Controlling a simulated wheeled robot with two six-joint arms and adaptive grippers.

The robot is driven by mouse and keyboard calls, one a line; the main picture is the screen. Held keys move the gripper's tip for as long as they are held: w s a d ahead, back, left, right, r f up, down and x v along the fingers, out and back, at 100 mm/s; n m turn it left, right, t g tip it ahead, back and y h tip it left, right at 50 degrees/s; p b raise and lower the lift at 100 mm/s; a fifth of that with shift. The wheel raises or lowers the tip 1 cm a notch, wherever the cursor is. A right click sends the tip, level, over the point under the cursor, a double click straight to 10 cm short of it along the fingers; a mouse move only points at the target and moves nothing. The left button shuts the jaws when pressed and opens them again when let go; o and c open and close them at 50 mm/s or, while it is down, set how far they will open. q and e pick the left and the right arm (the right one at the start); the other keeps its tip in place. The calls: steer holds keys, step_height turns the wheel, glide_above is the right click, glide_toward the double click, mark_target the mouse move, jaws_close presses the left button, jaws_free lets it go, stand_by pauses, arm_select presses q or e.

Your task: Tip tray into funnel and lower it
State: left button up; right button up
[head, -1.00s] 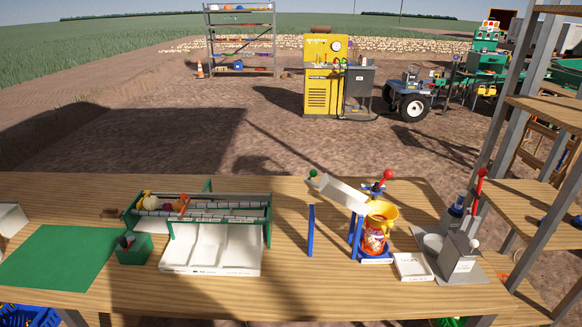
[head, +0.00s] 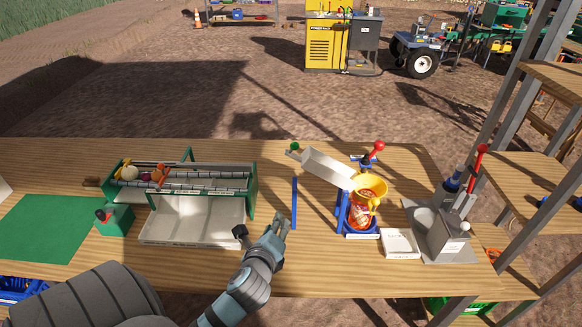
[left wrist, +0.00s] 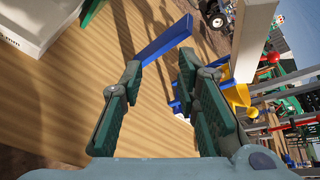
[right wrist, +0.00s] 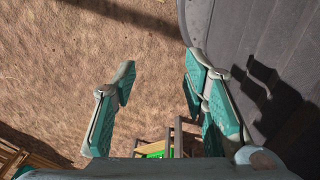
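The pale tray (head: 326,168) is tilted in the head view, its low right end at the yellow funnel (head: 370,186). A green knob (head: 295,147) sits on its raised left end. The funnel stands above a red patterned bag (head: 360,217) in a blue stand. A blue post (head: 294,203) stands left of it and also shows in the left wrist view (left wrist: 160,42). My left gripper (head: 262,230) is over the table's front, below and left of the post, open and empty. My right gripper (right wrist: 158,85) is open over bare ground, seen only in the right wrist view.
A green roller sorter (head: 252,205) with vegetables on top and white bins (head: 195,222) stands at left. A green box (head: 115,220) and green mat (head: 50,228) lie further left. A small white tray (head: 399,243) and grey sealing machine (head: 446,240) stand at right.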

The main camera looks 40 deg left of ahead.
arm_select(q)
steer(key=w+r+m+t+y, duration=0.1)
steer(key=w+r+m+t, duration=0.15)
steer(key=r+m, duration=0.35)
steer(key=m+t, duration=0.2)
steer(key=m, duration=0.1)
glide_toward(294, 148)
steer(key=shift+g+y, duration=0.25)
steer(key=shift+y, duration=0.15)
steer(key=x, duration=1.1)
steer(key=shift+w+d+f, duration=0.1)
steer(key=shift+w+d, duration=0.05)
steer(key=shift+w, duration=0.2)
steer(key=shift+s, duration=0.1)
arm_select(e)
steer(key=w, duration=0.2)
steer(key=shift+w+a+f, duration=0.1)
steer(key=shift+w+a, duration=0.05)
steer(key=shift+w, duration=0.15)
arm_select(q)
jaws_close()
